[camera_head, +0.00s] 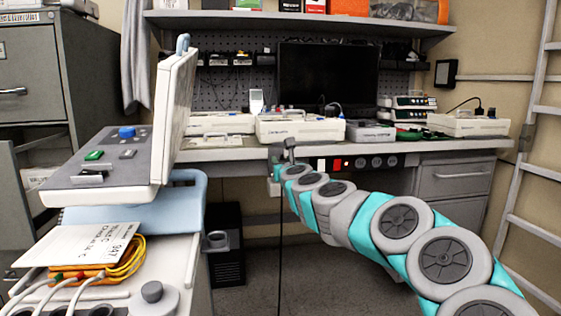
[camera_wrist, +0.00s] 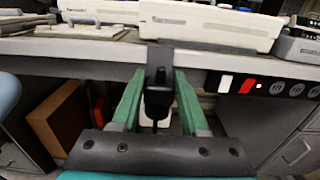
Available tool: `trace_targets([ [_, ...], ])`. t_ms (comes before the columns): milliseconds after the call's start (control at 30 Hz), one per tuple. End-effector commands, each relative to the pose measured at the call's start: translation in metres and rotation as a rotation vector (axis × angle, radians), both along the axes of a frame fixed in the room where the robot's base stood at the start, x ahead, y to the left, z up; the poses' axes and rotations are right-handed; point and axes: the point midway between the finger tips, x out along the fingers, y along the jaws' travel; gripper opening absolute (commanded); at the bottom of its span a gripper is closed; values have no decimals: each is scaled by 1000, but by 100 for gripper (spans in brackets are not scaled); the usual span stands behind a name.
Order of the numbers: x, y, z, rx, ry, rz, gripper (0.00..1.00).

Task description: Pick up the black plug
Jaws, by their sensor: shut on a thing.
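The black plug (camera_wrist: 157,96) sits between the two green fingers of my gripper (camera_wrist: 160,78) in the wrist view. My gripper is shut on it, with the plug upright between the fingers, just in front of the bench's front edge. A dark grey piece rises above the plug against the bench edge; I cannot tell whether it is part of the plug. In the head view my gripper (camera_head: 281,163) is small at the end of the arm, and the plug is hard to make out there. A thin dark cable hangs straight down below the gripper.
The bench (camera_head: 220,154) carries several white pumps, one right behind my gripper (camera_head: 300,129). A panel with a red switch (camera_head: 338,164) and round sockets is on the bench front to the right. A cart with a monitor (camera_head: 172,115) stands at left. The floor below is mostly clear.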

Motion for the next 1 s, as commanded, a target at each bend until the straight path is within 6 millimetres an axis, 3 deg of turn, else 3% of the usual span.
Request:
trace_targets([
  [500,-66,-13,9,2,-4,0,0],
  [767,-81,-14,9,-1,0,3,0],
  [1000,-83,-15,21,0,-1,2,0],
])
